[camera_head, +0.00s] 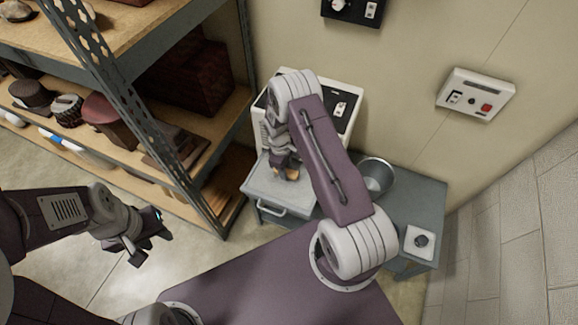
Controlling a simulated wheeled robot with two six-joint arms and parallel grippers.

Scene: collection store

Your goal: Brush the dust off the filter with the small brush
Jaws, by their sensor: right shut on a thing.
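My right gripper (284,160) reaches down in front of the white machine (342,90) and is largely covered by its own arm. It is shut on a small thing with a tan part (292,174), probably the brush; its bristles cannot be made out. Just below is a light grey flat panel or tray (262,186) with a handle at its front, possibly the filter; whether the brush touches it, and any dust, cannot be told. My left gripper (150,243) is open and empty over the floor at the left, away from the machine.
A grey table (408,190) carries a metal bucket (375,176) and a white plate with a dark knob (420,242). A metal shelf (170,160) with hats and boxes stands at the left. Wall boxes (476,96) hang behind.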

